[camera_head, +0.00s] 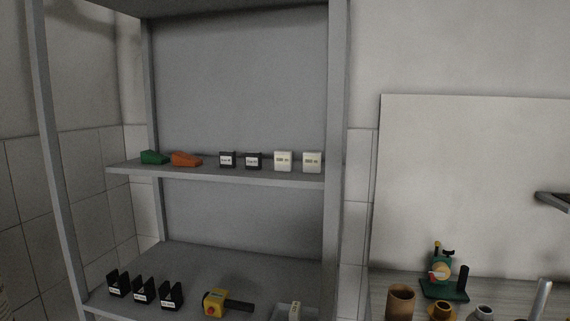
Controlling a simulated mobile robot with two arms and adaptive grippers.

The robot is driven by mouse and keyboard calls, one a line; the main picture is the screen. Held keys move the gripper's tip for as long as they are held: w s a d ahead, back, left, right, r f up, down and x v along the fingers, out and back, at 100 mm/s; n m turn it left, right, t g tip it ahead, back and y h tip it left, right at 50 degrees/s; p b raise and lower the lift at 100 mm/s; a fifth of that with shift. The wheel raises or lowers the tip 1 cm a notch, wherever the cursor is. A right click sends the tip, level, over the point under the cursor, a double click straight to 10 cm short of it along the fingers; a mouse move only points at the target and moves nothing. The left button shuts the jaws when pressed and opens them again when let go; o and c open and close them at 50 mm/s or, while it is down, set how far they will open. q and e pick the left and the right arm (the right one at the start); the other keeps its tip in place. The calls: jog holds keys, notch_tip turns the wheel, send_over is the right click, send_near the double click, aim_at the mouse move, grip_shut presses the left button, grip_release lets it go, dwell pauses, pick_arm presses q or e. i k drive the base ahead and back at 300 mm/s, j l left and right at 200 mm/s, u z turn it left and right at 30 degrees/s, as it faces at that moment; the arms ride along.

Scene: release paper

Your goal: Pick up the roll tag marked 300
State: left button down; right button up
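No tag that I can read as 300 shows in the head view. Small labelled items stand on the upper shelf: two black blocks with white labels (227,160) (253,161), and two cream blocks with small dark marks (283,161) (312,162). On the lower shelf stand three black notched holders (118,284) (143,291) (171,296) with white labels. The print on all of these is too small to read. Neither of my grippers can be made out in this view.
A grey shelf unit's upper shelf (220,176) also bears a green (153,157) and an orange item (186,159). A yellow device with a red knob (215,303) lies below. At right, a bench holds a brown cup (400,302) and a green stand (443,286).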

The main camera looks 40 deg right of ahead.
aim_at(283, 159)
jog(key=z, duration=0.35)
jog(key=i+j+z, duration=0.2)
jog(key=z, duration=0.15)
jog(key=i+j+z, duration=0.25)
jog(key=z, duration=0.15)
jog(key=i+j+z, duration=0.15)
jog(key=j+z, duration=0.2)
